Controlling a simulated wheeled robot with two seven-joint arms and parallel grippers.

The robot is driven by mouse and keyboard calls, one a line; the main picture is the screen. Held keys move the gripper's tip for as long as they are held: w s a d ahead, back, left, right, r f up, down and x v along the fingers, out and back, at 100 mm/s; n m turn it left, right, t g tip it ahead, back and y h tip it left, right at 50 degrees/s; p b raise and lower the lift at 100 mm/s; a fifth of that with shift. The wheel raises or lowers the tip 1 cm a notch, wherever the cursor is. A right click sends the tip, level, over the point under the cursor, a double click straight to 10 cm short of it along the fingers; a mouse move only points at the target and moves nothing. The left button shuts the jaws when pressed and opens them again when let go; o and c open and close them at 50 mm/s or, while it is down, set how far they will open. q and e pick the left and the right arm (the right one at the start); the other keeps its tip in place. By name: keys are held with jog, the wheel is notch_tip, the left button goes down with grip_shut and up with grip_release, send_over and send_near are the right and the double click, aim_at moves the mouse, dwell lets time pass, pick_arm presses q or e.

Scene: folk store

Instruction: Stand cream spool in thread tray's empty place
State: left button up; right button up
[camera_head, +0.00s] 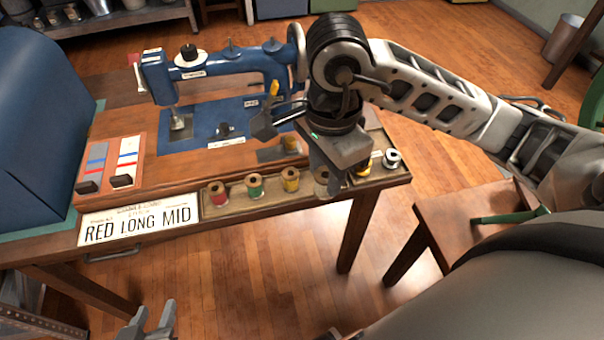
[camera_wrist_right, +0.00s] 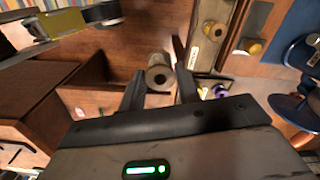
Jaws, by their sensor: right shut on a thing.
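My right gripper (camera_head: 328,170) is shut on the cream spool (camera_head: 322,188), at the tray's right end. The thread tray (camera_head: 268,204) lies along the table's front edge. It holds a red spool (camera_head: 217,193), a green spool (camera_head: 254,186) and a yellow spool (camera_head: 290,179) standing in a row. The tray's right end is partly hidden by the gripper and spool. My left gripper (camera_head: 150,322) is open at the bottom edge, cut off.
A blue sewing machine (camera_head: 220,65) stands behind. A silver-white spool (camera_head: 392,158) and a yellow item (camera_head: 363,169) sit right of the gripper. A stool (camera_head: 470,218) stands to the right.

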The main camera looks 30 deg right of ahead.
jog(key=w+d+f, duration=0.2)
jog(key=w, duration=0.1)
jog(key=w+d+f, duration=0.2)
jog(key=w+f, duration=0.1)
jog(key=w+d+f, duration=0.2)
jog(key=w+f, duration=0.1)
jog(key=shift+d, duration=0.15)
jog(key=shift+f, duration=0.2)
jog(key=shift+w+d+f+p, duration=0.15)
jog(key=shift+f+p, duration=0.05)
jog(key=shift+f, duration=0.7)
jog(key=shift+w+d+f+p, duration=0.1)
jog(key=shift+f+p, duration=0.1)
jog(key=shift+f, duration=0.7)
jog(key=shift+f, duration=0.15)
jog(key=o, duration=0.7)
